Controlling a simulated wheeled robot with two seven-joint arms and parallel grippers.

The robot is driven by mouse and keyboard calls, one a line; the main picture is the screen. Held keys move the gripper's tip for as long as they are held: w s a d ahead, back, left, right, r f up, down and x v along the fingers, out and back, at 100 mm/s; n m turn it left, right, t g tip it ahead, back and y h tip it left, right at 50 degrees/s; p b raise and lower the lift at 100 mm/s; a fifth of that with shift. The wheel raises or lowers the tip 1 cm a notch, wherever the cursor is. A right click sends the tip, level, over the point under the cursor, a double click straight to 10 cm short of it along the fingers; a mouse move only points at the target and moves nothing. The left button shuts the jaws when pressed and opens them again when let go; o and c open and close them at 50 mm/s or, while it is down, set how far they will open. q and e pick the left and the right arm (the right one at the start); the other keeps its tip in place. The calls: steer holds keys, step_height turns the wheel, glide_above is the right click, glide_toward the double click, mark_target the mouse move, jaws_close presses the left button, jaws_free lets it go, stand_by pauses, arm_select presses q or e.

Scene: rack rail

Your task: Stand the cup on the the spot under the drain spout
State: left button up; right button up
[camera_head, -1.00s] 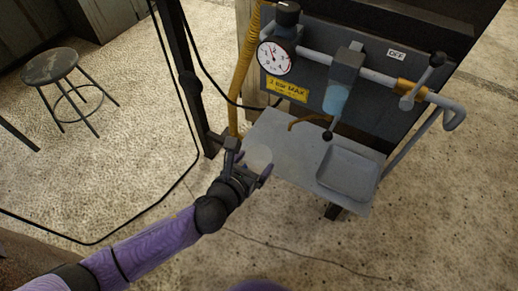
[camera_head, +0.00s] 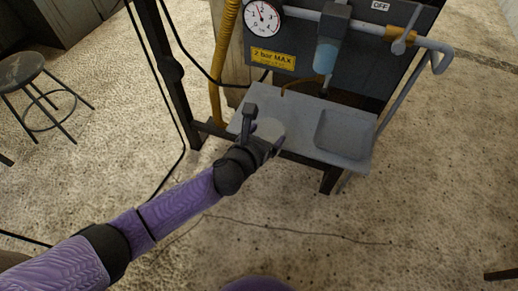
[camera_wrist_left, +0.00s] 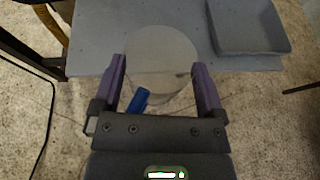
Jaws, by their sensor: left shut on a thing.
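A pale, round cup (camera_head: 271,129) is held in my left gripper (camera_head: 262,134), over the front left edge of the grey shelf (camera_head: 302,112). The wrist view shows the cup (camera_wrist_left: 162,55) between the two purple fingers of my left gripper (camera_wrist_left: 161,82), with a blue piece (camera_wrist_left: 138,100) at its near side. I cannot tell whether the cup touches the shelf. The filter with a light blue bowl (camera_head: 326,56) hangs above the shelf. A thin copper-coloured tube (camera_head: 291,84) shows below it. No marked spot is clear. My right gripper is out of view.
A shallow grey tray (camera_head: 345,132) sits on the shelf's right part. A gauge (camera_head: 263,18), a yellow sign (camera_head: 273,59) and a lever valve (camera_head: 404,40) are on the panel behind. A dark post (camera_head: 163,70) and yellow hose (camera_head: 225,65) stand at the left.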

mark_target(272, 120)
arm_select(q)
steer(key=w+b, duration=0.1)
steer(key=w, duration=0.1)
steer(key=w+d+b, duration=0.1)
steer(key=w, duration=0.1)
steer(key=w+d+b, duration=0.1)
steer(key=w, duration=0.1)
steer(key=shift+w+d+f, duration=0.15)
steer(key=shift+w+f, duration=0.2)
steer(key=shift+f, duration=0.05)
steer(key=shift+w+d, duration=0.15)
steer(key=shift+w, duration=0.45)
steer(key=shift+w+d+r+b, duration=0.1)
steer(key=shift+w+r+b, duration=0.05)
steer(key=shift+w+b, duration=0.15)
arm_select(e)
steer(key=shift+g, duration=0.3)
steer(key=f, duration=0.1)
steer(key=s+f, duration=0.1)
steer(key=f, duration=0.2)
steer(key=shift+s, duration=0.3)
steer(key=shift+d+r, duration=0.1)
arm_select(q)
steer(key=shift+f, duration=0.3)
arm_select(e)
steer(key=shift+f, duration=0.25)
